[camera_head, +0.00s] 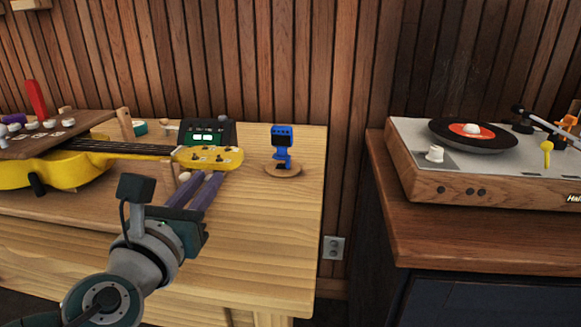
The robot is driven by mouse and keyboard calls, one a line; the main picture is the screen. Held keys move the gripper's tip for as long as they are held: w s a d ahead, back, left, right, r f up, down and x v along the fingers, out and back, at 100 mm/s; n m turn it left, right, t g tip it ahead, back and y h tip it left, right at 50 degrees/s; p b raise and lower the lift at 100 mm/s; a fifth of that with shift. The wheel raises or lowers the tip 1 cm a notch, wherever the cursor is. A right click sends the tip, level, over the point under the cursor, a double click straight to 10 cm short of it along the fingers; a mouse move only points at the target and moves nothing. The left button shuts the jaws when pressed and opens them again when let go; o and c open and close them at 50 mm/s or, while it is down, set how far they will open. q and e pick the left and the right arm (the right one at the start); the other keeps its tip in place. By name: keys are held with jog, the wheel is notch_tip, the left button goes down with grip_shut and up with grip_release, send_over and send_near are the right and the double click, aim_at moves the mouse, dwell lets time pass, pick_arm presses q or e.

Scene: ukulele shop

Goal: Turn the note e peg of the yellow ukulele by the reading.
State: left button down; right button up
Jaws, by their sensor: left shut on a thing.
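The yellow ukulele (62,172) lies on the wooden workbench at the left, its neck pointing right. Its yellow headstock (228,158) carries several small pegs. A black tuner (222,130) with a lit green-white screen stands behind the headstock; its reading is too small to make out. My left gripper (204,178) reaches up from below, its two purple fingers at the near edge of the headstock. It is shut on a tuning peg there, which is mostly hidden between the fingertips. A pale peg (185,176) shows just left of the fingers. My right gripper is not in view.
A blue device (282,146) stands on a round wooden base (283,169) right of the headstock. A brown board with several knobs (40,131) is at the left. The bench front (260,230) is clear. A record player (480,160) sits on a separate cabinet at right.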

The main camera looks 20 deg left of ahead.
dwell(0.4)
pick_arm(q)
jog(key=n+b, duration=0.1)
jog(key=n, duration=0.1)
jog(key=shift+f+n+b, duration=0.15)
jog(key=shift+n+b, duration=0.15)
jog(key=shift+b, duration=0.1)
jog(key=n+b, duration=0.2)
jog(key=n, duration=0.1)
jog(key=shift+a+n, duration=0.1)
jog(key=shift+n, duration=0.2)
jog(key=n+b, duration=0.1)
jog(key=n, duration=0.2)
jog(key=shift+b, duration=0.3)
jog(key=shift+n+b, duration=0.45)
jog(key=shift+n, duration=0.75)
jog(key=c, duration=1)
grip_release()
jog(key=shift+c, duration=0.2)
